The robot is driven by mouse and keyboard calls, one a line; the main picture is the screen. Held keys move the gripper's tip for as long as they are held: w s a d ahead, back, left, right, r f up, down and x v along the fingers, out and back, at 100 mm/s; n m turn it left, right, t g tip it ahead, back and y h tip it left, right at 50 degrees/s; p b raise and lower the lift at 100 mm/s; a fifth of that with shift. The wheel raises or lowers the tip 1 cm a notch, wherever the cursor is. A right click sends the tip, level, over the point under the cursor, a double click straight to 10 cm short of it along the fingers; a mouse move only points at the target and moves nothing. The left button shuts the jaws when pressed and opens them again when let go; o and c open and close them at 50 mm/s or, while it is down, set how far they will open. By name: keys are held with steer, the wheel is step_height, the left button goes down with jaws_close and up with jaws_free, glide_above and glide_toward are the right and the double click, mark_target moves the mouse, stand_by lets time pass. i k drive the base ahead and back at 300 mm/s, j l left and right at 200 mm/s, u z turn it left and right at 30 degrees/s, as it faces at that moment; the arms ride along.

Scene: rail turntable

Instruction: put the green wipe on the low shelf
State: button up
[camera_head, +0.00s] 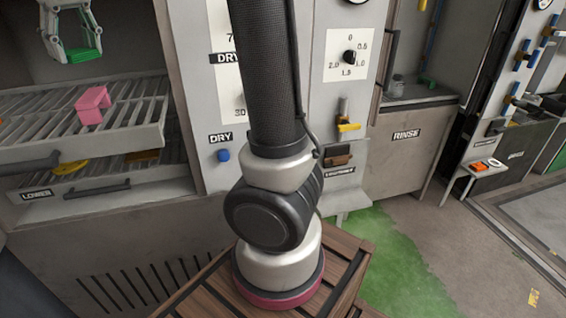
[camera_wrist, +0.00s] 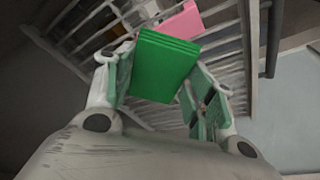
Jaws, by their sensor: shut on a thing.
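My gripper (camera_head: 72,46) is at the top left of the head view, shut on the green wipe (camera_head: 83,55). It holds the wipe in the air above the upper slatted rack (camera_head: 28,122). In the wrist view the green wipe (camera_wrist: 165,62) is a folded, layered block between the two fingers, with rack slats behind it. A lower slatted rack (camera_head: 105,178) with the label "LOWER" sits under the upper one. It holds a yellow cloth-like item (camera_head: 70,167) and a brownish one, partly hidden by the upper rack.
A pink folded piece (camera_head: 93,102) stands on the upper rack; it also shows in the wrist view (camera_wrist: 180,22). Cabinet panels with dials and "DRY" labels stand to the right of the racks. A small ledge (camera_head: 478,171) at far right bears an orange item. A green patch (camera_head: 385,262) covers some floor.

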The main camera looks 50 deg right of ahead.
mark_target(342, 200)
steer(key=k+l+z, duration=0.25)
steer(key=k+l, duration=0.3)
steer(key=k+l+z, duration=0.25)
steer(key=z, duration=0.4)
